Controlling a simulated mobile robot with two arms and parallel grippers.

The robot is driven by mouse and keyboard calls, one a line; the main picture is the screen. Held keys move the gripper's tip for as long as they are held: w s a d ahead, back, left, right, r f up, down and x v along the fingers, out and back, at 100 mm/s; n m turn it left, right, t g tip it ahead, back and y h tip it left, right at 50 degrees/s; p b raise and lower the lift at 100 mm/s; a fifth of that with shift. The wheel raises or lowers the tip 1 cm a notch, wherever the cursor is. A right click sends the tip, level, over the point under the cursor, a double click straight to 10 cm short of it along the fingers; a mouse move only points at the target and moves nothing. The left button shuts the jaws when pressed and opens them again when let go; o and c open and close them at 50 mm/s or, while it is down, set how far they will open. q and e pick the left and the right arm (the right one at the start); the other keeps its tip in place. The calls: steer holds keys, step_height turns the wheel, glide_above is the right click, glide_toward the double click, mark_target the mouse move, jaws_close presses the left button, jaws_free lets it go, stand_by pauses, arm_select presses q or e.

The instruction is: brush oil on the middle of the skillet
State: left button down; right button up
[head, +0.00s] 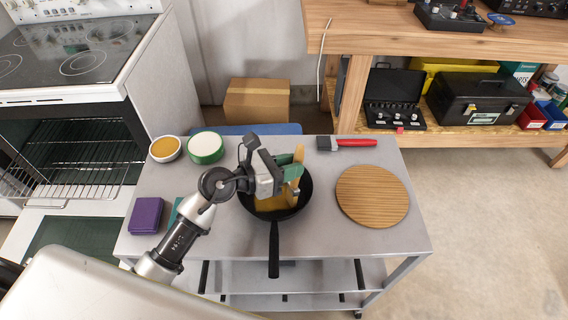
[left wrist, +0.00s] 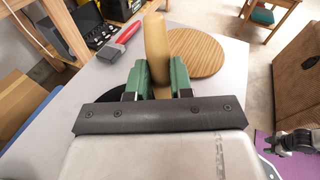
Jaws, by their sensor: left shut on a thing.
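The black skillet (head: 274,245) sits on the grey cart top, its handle toward me. My left gripper (head: 291,176) is over the skillet and shut on the wooden handle of a brush (head: 298,154). The brush handle also stands between the green fingers in the left wrist view (left wrist: 156,45). The brush's pale yellow lower end is inside the pan outline; I cannot tell whether it touches the pan floor. A white bowl of orange-yellow stuff (head: 165,148), maybe oil, is at the cart's far left. Part of my right arm (left wrist: 295,142) shows in the left wrist view, its jaws unclear.
A round wooden board (head: 372,196) lies right of the skillet. A red-handled tool (head: 350,143) lies at the back edge. A green-sided round container (head: 205,147) stands beside the bowl. A purple block (head: 146,215) is at front left. An open oven (head: 75,150) stands left.

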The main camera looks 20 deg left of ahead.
arm_select(q)
steer(key=shift+d, duration=0.15)
steer(key=shift+s+a+b, duration=0.15)
steer(key=shift+s+a, duration=0.05)
steer(key=shift+a, duration=0.3)
steer(key=shift+s+a+b, duration=0.15)
steer(key=shift+s+a, duration=0.05)
steer(key=shift+a, duration=0.3)
steer(key=shift+a, duration=0.1)
steer(key=shift+s+a+b, duration=1.05)
steer(key=shift+s+a, duration=0.05)
steer(key=shift+a, duration=1.55)
steer(key=w+d+p, duration=0.2)
steer(key=d+p, duration=0.1)
steer(key=d, duration=0.2)
steer(key=shift+w+d, duration=0.2)
steer(key=shift+d, duration=0.2)
steer(key=shift+d, duration=0.1)
